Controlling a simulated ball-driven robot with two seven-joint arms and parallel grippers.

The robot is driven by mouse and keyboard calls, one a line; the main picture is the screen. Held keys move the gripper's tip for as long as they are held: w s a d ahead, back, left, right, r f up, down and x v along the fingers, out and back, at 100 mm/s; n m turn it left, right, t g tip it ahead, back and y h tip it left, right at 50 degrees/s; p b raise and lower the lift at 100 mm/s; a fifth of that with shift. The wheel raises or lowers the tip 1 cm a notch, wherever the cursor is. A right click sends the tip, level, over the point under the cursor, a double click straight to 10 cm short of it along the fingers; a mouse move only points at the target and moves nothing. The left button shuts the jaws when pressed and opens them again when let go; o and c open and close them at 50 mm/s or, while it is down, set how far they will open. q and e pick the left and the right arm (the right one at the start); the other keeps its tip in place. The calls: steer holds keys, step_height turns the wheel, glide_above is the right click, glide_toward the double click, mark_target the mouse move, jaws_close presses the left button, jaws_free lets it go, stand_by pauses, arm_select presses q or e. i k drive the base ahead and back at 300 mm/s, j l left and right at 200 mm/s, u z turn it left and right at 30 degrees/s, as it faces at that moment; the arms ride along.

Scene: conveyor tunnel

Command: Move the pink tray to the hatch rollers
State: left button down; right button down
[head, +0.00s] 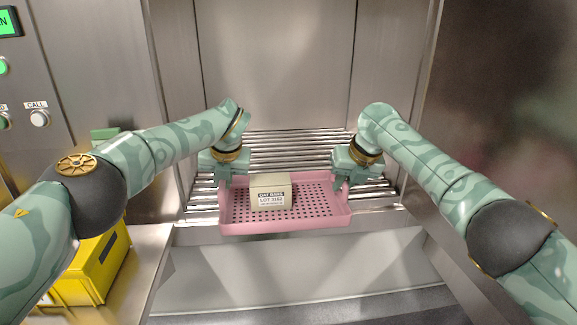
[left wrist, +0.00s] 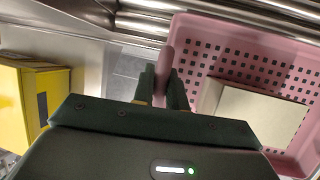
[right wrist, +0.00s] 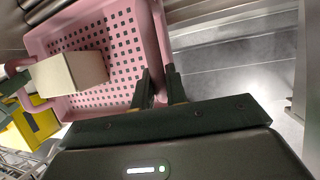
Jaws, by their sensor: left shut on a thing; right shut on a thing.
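The pink tray (head: 322,205) has a perforated floor and carries a cream box (head: 270,192) with a printed label. In the head view the tray overlaps the front part of the hatch rollers (head: 290,142); I cannot tell whether it rests on them. My left gripper (head: 225,180) is shut on the tray's left side rim, which shows between its fingers in the left wrist view (left wrist: 164,75). My right gripper (head: 343,182) is shut on the tray's right side rim, also seen in the right wrist view (right wrist: 160,80).
A yellow bin (head: 100,262) stands at the lower left. A metal panel with a CALL button (head: 39,118) is on the left wall. Steel side walls flank the roller bay, and a steel panel (head: 275,60) stands behind the rollers.

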mark_target(288, 167)
steer(key=i, duration=0.95)
